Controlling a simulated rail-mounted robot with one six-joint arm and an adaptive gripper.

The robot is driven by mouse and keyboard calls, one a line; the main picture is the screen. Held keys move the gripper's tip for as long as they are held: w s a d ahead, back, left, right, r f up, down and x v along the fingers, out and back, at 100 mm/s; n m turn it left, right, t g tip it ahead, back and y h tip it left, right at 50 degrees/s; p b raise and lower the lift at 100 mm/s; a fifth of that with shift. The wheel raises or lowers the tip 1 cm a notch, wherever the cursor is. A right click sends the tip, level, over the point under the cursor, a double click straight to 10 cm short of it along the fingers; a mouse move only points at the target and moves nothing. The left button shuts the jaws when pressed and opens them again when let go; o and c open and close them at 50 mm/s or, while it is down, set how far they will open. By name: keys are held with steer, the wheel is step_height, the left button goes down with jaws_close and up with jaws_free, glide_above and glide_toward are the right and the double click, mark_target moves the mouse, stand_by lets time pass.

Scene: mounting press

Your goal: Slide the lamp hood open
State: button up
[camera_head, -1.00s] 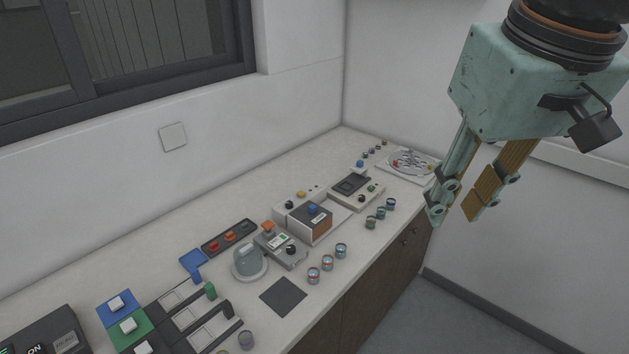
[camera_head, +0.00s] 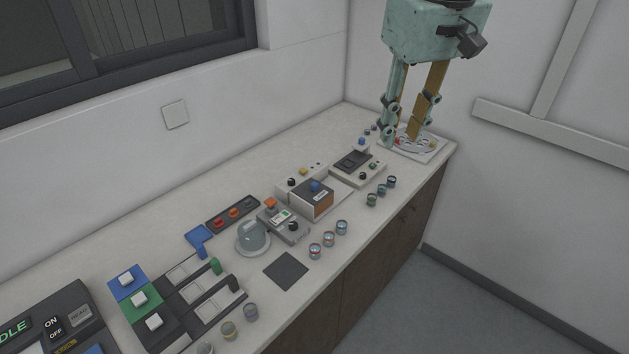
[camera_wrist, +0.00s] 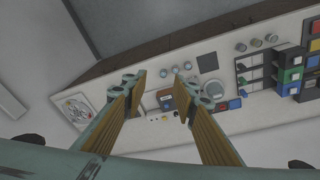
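The lamp hood (camera_head: 318,204) looks to be the box with a dark top, a blue knob, a small white label and an orange-brown end. It sits on a pale base unit (camera_head: 341,199) in the middle of the counter; its label is too small to read. In the wrist view the hood (camera_wrist: 166,102) shows small between my fingers. My gripper (camera_head: 402,138) is open and empty, fingers pointing down, in front of the round dish at the far right end in the head view. It is well apart from the hood. Its fingers also show spread in the wrist view (camera_wrist: 160,86).
A white tray with a round dish (camera_head: 436,150) stands at the far end. A unit with a dark panel (camera_head: 352,162) lies between it and the hood. Small jars (camera_head: 341,227) line the front edge. A grey domed device (camera_head: 252,237) and switch panels stand to the left.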

steer(key=w+a+f+n+p, duration=0.1)
steer(key=w+a+f+p, duration=0.2)
steer(key=w, duration=0.7)
steer(key=n+g+p, duration=0.2)
steer(key=n+p, duration=0.1)
steer(key=n, duration=0.2)
glide_above(315, 183)
step_height(315, 183, down, 22)
steer(key=shift+s+r, duration=0.15)
steer(key=shift+r, duration=0.1)
steer(key=shift+f, duration=0.15)
steer(key=shift+f+p, duration=0.3)
steer(key=shift+f, duration=6.45)
steer(key=shift+c, duration=0.4)
jaws_close()
